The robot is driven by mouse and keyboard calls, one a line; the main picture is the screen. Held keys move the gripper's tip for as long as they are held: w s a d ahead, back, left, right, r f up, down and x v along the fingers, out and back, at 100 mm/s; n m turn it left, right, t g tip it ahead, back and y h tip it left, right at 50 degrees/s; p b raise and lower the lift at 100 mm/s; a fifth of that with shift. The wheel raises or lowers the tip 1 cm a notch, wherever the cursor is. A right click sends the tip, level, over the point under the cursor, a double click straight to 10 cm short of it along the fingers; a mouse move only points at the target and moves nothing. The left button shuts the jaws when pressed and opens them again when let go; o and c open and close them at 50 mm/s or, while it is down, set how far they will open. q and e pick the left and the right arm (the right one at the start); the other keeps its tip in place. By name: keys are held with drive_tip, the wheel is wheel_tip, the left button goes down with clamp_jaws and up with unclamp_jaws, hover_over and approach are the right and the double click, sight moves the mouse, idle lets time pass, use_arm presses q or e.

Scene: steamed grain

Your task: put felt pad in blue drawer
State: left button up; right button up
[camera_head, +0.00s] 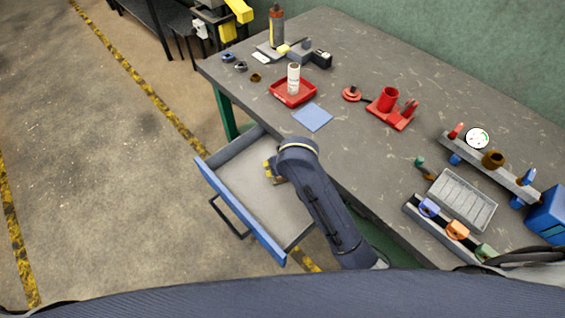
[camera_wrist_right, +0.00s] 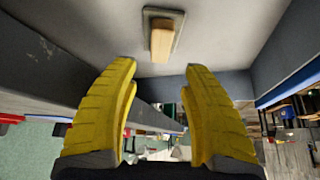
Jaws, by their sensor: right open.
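The blue drawer (camera_head: 240,213) is pulled out from the table, with a blue front and grey inside. In the right wrist view, a small block with a tan top on a flat grey base, which looks like the felt pad (camera_wrist_right: 161,40), lies on the drawer floor (camera_wrist_right: 215,50). My right gripper (camera_head: 269,172) is over the drawer in the head view. In the wrist view its yellow fingers (camera_wrist_right: 160,66) are spread, with a gap between them and the pad apart from their tips. In the head view my arm hides most of the pad's surroundings. My left gripper is not in view.
On the table are a blue square sheet (camera_head: 312,117), a red tray (camera_head: 285,94) with a white bottle (camera_head: 293,76), a red holder (camera_head: 388,100) and a clear-looking tray (camera_head: 463,200). Much of the drawer floor is bare. A black handle (camera_head: 228,217) juts from the drawer front.

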drive_tip(key=shift+v, duration=2.3)
